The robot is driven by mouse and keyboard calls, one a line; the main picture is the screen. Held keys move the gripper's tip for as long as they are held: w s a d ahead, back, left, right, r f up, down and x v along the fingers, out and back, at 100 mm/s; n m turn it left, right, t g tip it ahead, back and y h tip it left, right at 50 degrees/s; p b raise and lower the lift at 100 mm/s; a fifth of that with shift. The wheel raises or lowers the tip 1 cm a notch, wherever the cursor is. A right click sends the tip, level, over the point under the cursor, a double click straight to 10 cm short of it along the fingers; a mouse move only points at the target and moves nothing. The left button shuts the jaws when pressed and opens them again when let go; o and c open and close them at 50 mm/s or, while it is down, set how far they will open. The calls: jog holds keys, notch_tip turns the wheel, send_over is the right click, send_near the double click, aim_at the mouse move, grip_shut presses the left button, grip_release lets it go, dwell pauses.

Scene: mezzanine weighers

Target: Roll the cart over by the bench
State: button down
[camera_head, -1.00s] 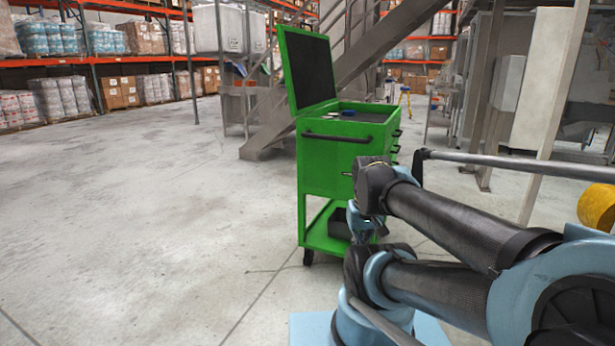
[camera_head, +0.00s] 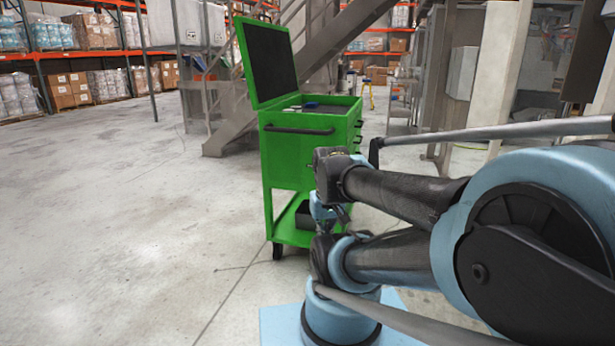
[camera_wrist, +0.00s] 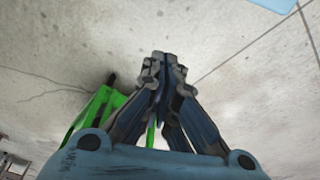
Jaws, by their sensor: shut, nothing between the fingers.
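The green cart (camera_head: 288,160) stands on the concrete floor just ahead in the head view, with its lid raised. A black push handle (camera_head: 297,129) runs across its near side, and drawer pulls show on its right side. Part of the green cart also shows in the wrist view (camera_wrist: 92,112), at the left behind my gripper. My gripper (camera_wrist: 163,62) is shut and empty, pointing toward the floor in the wrist view. In the head view, my arm covers the cart's lower right part. I cannot make out a bench for certain.
A metal staircase (camera_head: 232,135) rises behind the cart. Steel posts and machine frames (camera_head: 443,85) stand to the right. Orange racks (camera_head: 85,54) with wrapped goods line the back left. A yellow stand (camera_head: 367,93) is farther back. The floor on the left is clear.

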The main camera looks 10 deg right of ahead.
dwell(0.3)
jog(key=c, duration=2.1)
grip_release()
jog(key=o, duration=0.7)
jog(key=shift+w+a+r, duration=0.2)
jog(key=shift+a+r, duration=0.15)
jog(key=shift+r, duration=0.35)
jog(key=w+a+r+m+t+y, duration=0.2)
jog(key=w+r, duration=0.2)
jog(key=w, duration=0.5)
jog(key=w+a+r+m+t+y, duration=0.1)
jog(key=w+r+m+t+y, duration=0.15)
jog(key=w, duration=0.65)
jog(key=w+a+r+m+t+y, duration=0.2)
jog(key=w+r, duration=0.3)
jog(key=w, duration=0.5)
jog(key=m+t+h, duration=0.2)
jog(key=m+t, duration=0.5)
jog(key=m, duration=0.3)
send_near(298, 131)
jog(key=shift+y, duration=0.25)
jog(key=x, duration=1.2)
jog(key=shift+w+f, duration=0.15)
jog(key=shift+f, duration=0.05)
